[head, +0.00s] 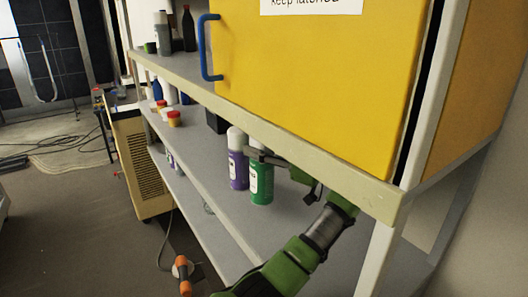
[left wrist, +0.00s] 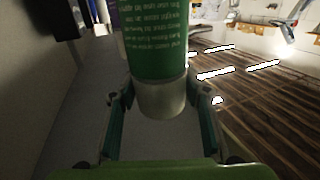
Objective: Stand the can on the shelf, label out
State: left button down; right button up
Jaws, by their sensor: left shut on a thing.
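The green can (head: 261,184) with a pale cap is upright at the middle shelf (head: 205,170), just right of a purple can (head: 237,172). A white label patch on the green can faces the head camera. My left gripper (head: 262,157) is shut around its cap end. In the left wrist view the green can (left wrist: 155,55) shows small print, with its grey cap (left wrist: 160,98) between my fingers. I cannot tell whether its base touches the shelf. My right gripper is not in view.
A yellow door (head: 310,80) with a blue handle (head: 205,48) and the upper shelf edge (head: 300,150) overhang the can. Small red-and-yellow containers (head: 174,119) stand further left. The shelf right of the green can looks clear. A yellow cabinet (head: 138,165) stands left.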

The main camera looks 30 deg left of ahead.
pick_arm(q)
notch_tip(320, 180, down, 3)
jog(key=shift+w+d+r+p, duration=0.1)
jog(key=shift+w+p, duration=0.05)
jog(key=shift+p, duration=0.9)
jog(key=shift+f+b, duration=0.25)
jog(key=shift+b, duration=0.1)
jog(key=c, duration=1.2)
grip_release()
jog(key=shift+o, duration=0.2)
jog(key=shift+r, duration=0.1)
